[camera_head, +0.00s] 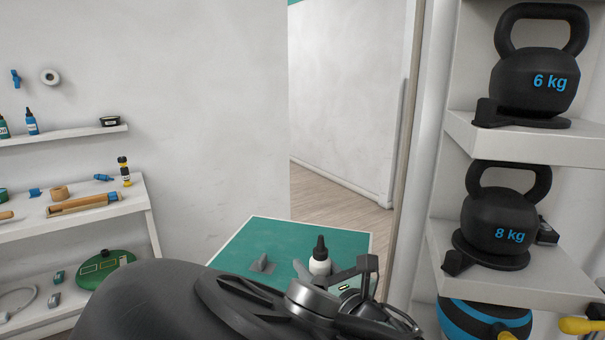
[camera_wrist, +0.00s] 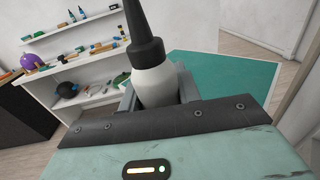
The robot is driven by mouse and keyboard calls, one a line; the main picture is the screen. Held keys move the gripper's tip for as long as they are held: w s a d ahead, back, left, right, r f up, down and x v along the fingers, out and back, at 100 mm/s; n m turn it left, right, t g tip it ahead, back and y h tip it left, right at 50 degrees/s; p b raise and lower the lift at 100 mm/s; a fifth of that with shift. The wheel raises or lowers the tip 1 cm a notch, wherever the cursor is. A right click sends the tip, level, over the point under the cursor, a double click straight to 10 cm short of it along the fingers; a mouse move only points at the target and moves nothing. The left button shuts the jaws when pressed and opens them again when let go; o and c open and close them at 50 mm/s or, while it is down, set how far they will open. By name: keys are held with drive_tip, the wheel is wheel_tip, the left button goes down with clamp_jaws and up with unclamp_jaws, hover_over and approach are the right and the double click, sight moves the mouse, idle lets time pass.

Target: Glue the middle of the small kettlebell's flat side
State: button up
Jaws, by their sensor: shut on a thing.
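My gripper (camera_head: 332,274) is shut on a white bottle with a black pointed cap (camera_head: 319,264). The bottle is upright in front of the teal table top. In the wrist view the bottle (camera_wrist: 155,84) stands between the two grey fingers, its cap tip cut off by the upper edge. A black kettlebell marked 6 kg (camera_head: 535,82) stands on the upper right shelf. A black kettlebell marked 8 kg (camera_head: 497,216) stands on the shelf below. My gripper is left of both and apart from them.
The teal table (camera_head: 230,250) has a small grey piece (camera_head: 263,265) on it. Left wall shelves (camera_head: 110,208) hold bottles, tape and tools. A blue-black ball (camera_head: 480,318) and a yellow-ended item (camera_head: 580,325) are at lower right. Open floor (camera_head: 340,190) shows through the doorway.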

drive_tip(key=s+d+f+m+h, duration=0.1)
drive_tip(key=d+f+m+h, duration=0.1)
drive_tip(key=d+f, duration=0.5)
drive_tip(key=s+d+f+m+t+h, duration=0.1)
drive_tip(key=d+f+h, duration=0.3)
drive_tip(key=d+f, duration=0.4)
drive_tip(key=s+d+f+m+t+h, duration=0.1)
drive_tip(key=d+f+m+h, duration=0.1)
drive_tip(key=d+f, duration=0.6)
drive_tip(key=d, duration=0.7)
drive_tip(key=shift+s+d+m+h, duration=0.2)
drive_tip(key=shift+s+m+h, duration=0.1)
drive_tip(key=shift+m+h, duration=0.1)
drive_tip(key=shift+a, duration=0.1)
